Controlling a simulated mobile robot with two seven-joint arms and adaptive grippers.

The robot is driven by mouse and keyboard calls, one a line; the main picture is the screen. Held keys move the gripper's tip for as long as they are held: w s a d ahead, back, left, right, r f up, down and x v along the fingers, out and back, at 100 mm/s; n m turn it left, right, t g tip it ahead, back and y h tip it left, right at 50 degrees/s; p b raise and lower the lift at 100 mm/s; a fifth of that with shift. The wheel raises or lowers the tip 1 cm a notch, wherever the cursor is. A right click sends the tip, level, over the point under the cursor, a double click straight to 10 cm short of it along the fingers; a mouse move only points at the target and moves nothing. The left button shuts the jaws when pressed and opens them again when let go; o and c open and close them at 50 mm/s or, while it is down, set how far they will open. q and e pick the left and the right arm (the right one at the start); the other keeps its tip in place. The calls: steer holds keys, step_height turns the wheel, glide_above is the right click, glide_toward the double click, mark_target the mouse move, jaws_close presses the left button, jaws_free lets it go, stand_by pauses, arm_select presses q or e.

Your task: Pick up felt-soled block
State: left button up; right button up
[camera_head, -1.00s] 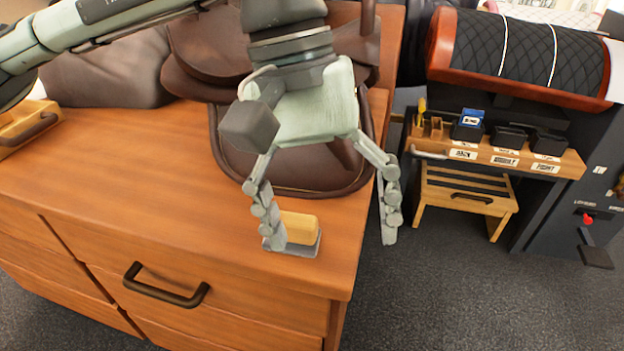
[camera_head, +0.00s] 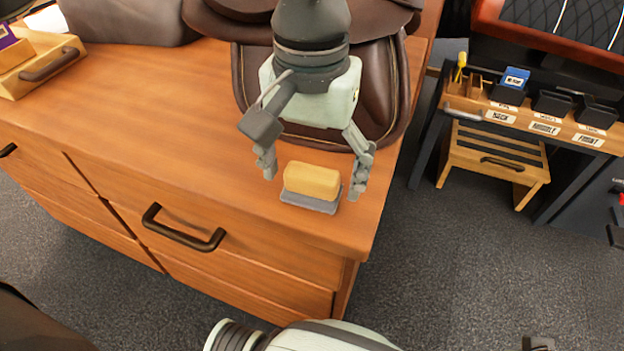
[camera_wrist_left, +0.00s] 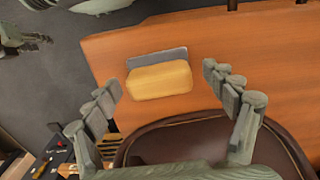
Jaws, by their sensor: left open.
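The felt-soled block (camera_head: 311,181) has a yellow wooden top on a grey felt sole. It lies on the wooden cabinet top near its front right corner. My left gripper (camera_head: 314,184) is open above the block, its fingers on either side and apart from it. In the left wrist view the block (camera_wrist_left: 160,78) lies between and beyond the two open fingers (camera_wrist_left: 164,92).
A brown saddle (camera_head: 388,95) stands on the cabinet behind my left gripper. The cabinet top (camera_head: 150,110) is clear to the left. A rack with small black boxes (camera_head: 552,103) and a step stool (camera_head: 495,160) stand right.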

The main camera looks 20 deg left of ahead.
mark_target(314, 173)
arm_select(q)
steer(key=c, duration=1.2)
steer(key=shift+r, duration=0.15)
steer(key=shift+c, duration=0.2)
step_height(314, 173, up, 4)
steer(key=shift+s+d+r, duration=0.1)
steer(key=shift+s+d, duration=0.05)
steer(key=s+d+r, duration=0.5)
steer(key=s+r, duration=0.1)
steer(key=s, duration=0.4)
steer(key=shift+r, duration=0.3)
